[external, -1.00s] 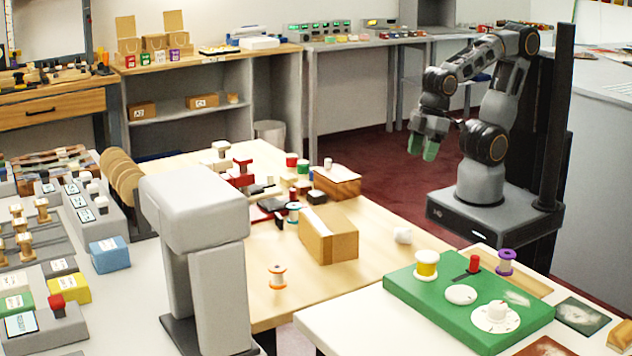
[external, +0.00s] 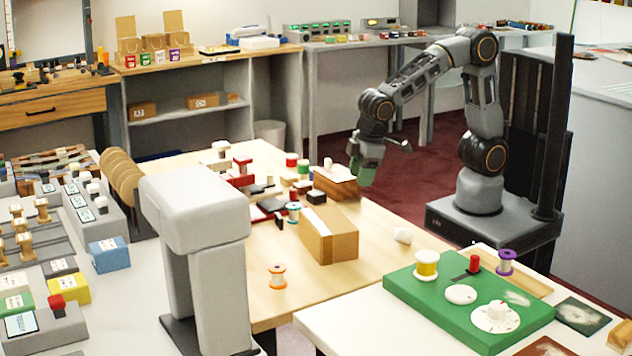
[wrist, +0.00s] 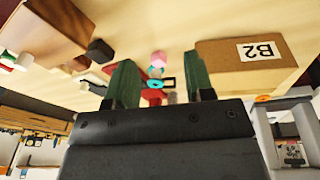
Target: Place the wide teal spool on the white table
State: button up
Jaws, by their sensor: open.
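A teal-and-white spool (external: 293,212) stands on the wooden table, just left of the cardboard box, partly crowded by small dark and red items. I cannot tell whether it is the wide one. A small teal thing (wrist: 155,73) shows in the wrist view between my fingers, well beyond them, with pink and red items close by. My gripper (external: 364,168) has green fingers and is open and empty, near the table's far right edge by a brown block. The wrist view also shows my gripper's fingers (wrist: 162,84) spread apart. The white table (external: 345,335) is at the front.
A cardboard box (external: 330,240) stands right of the spool; its B2 label faces the wrist camera. A brown block (external: 338,187) stands near my gripper. A green board (external: 440,310) with spools covers much of the white table. An orange-and-white spool (external: 277,277) stands near the front.

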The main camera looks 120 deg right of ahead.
aim_at(295, 205)
jog(key=w+d+r+m+t+h, duration=0.25)
jog(key=w+d+m, duration=0.3)
jog(key=w, duration=0.55)
jog(key=shift+m+g+y, duration=0.25)
jog(key=shift+g+y, duration=0.1)
jog(key=shift+g, duration=0.1)
jog(key=x, duration=1.3)
jog(key=shift+a+f, duration=0.1)
jog(key=shift+f, duration=0.05)
jog(key=shift+c, duration=0.5)
jog(key=c, duration=0.5)
jog(key=shift+c, duration=0.2)
